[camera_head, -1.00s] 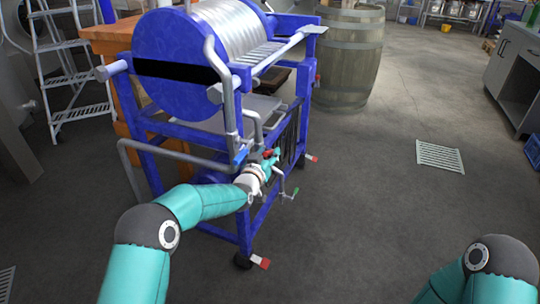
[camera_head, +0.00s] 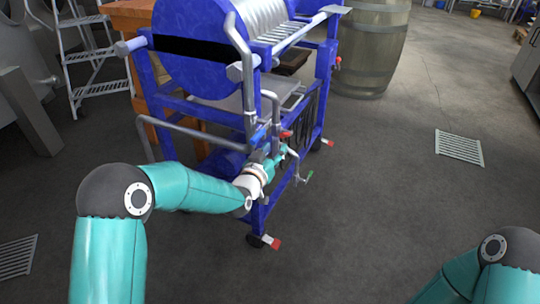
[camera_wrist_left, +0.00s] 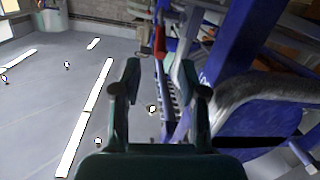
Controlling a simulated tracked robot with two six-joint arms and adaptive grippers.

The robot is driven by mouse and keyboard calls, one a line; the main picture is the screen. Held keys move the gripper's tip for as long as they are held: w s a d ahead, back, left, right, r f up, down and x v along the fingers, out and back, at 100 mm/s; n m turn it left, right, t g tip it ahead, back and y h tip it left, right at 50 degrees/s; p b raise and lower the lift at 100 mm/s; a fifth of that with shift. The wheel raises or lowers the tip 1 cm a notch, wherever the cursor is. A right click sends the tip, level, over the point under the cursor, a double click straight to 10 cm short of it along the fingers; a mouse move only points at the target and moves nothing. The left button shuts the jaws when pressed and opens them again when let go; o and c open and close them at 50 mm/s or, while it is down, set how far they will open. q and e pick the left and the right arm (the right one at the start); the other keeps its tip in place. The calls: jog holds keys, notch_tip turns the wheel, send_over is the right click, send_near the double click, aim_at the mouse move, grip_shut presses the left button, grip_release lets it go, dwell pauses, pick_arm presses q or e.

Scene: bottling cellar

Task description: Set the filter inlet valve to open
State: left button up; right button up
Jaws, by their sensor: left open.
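The plate filter (camera_head: 197,45) stands ahead, with a blue round end plate and a blue frame. Grey pipes run down its near side to a small blue lever (camera_head: 258,135) and a red lever (camera_head: 286,133). I cannot tell which one is the inlet valve. A red part (camera_wrist_left: 160,40) also shows beyond the fingers in the left wrist view. My left gripper (camera_head: 282,153) is just below and beside these levers, partly hidden by its wrist. In the left wrist view its fingers (camera_wrist_left: 157,88) are apart, with nothing held between them. My right gripper is out of view.
A floor grate (camera_head: 460,147) lies to the right, where the floor is open.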

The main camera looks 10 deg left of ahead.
pick_arm(q)
jog(key=shift+v, duration=1.35)
jog(key=shift+c, duration=0.3)
